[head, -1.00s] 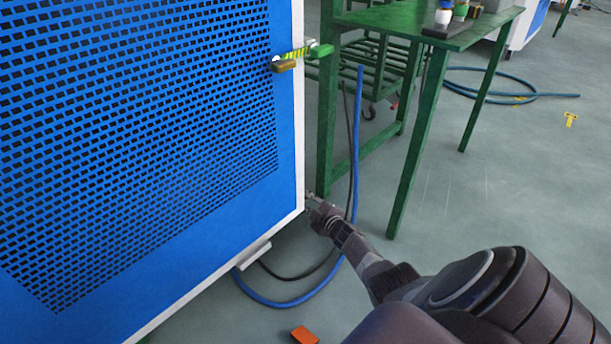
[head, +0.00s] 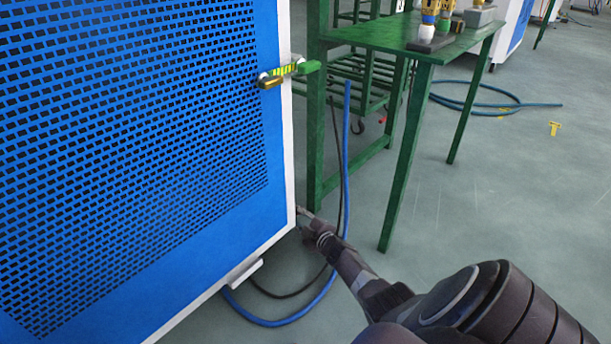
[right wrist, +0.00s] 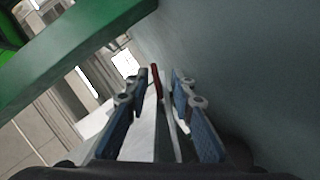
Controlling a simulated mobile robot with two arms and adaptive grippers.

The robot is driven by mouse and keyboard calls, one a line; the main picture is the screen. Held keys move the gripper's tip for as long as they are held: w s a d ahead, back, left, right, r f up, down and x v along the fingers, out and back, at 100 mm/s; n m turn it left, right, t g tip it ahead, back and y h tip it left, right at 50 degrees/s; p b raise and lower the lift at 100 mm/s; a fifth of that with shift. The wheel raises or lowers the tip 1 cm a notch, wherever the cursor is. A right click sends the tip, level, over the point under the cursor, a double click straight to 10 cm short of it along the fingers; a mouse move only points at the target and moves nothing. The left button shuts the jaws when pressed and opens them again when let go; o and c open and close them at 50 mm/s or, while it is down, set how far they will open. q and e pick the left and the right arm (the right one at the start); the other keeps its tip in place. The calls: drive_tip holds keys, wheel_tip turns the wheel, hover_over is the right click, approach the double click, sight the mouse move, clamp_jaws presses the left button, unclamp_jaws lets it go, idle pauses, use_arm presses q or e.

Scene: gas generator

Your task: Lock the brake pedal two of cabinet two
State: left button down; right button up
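Cabinet (head: 225,225) is blue and perforated with a white edge and fills the left of the head view. I cannot tell its number. The brake pedals cannot be made out surely in the head view. My right arm reaches to the cabinet's lower right corner, where the gripper is mostly hidden. In the right wrist view, my right gripper (right wrist: 163,88) has its two blue-padded fingers apart. A thin dark red bar (right wrist: 155,80) shows between or beyond the fingers, apparently not clamped; it may be a pedal. My left gripper is not in view.
A pale bracket (head: 246,272) juts from the bottom edge. A green table (head: 440,42) stands behind, with blue hose (head: 345,150) beside it. Open floor lies at right.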

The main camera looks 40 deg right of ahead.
drive_tip(key=v, duration=1.1)
drive_tip(key=shift+s+a+r, duration=0.15)
idle(0.5)
